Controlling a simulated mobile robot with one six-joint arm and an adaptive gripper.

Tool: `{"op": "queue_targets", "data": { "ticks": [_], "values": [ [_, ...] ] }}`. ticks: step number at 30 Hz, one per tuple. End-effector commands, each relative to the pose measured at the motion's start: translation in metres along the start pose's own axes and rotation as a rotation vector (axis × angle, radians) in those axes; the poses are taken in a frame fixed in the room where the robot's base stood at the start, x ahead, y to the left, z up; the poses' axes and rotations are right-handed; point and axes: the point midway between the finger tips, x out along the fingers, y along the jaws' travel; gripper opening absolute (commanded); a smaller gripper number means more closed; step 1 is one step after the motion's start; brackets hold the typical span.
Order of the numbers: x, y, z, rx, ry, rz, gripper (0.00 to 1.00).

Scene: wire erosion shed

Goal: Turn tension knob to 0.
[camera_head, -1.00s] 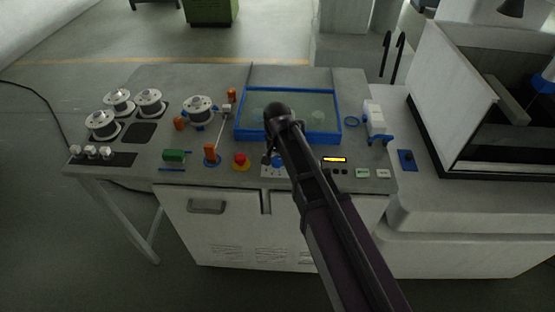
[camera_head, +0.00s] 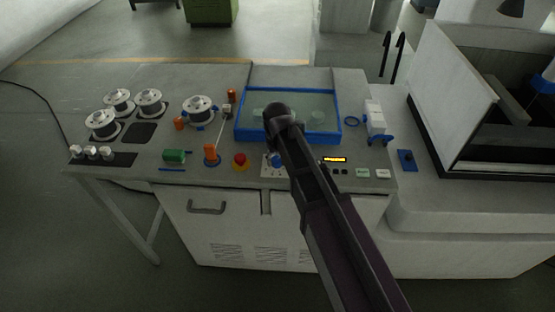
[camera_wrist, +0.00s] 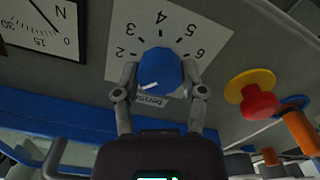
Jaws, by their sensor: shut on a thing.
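The tension knob is a blue round knob (camera_wrist: 160,72) with a white pointer mark, on a white numbered dial plate (camera_wrist: 165,28) in the wrist view. The pointer lies toward the lower left in that view, near my left finger. The numbers 2 to 6 show around the knob; any lower numbers are hidden. My gripper (camera_wrist: 160,82) has a finger on each side of the knob and is shut on it. In the head view the knob (camera_head: 278,160) shows partly beside my arm, on the console front.
A red emergency button (camera_wrist: 259,102) with a yellow base sits close to the right of the dial in the wrist view. A white gauge (camera_wrist: 42,26) is at upper left. In the head view, a blue-framed tank (camera_head: 240,137) lies behind the knob, and a lit display (camera_head: 334,160) is to its right.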

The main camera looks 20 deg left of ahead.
Motion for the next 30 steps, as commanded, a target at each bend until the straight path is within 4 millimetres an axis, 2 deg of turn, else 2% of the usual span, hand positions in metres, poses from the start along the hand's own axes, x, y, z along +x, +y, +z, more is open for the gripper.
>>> {"op": "queue_targets", "data": {
  "ticks": [18, 30],
  "values": [
    [0.0002, 0.0005, 0.0008, -0.565, -0.002, 0.000, 0.06],
    [0.0002, 0.0006, 0.0008, -0.757, -0.002, 0.000, 0.06]
  ]
}}
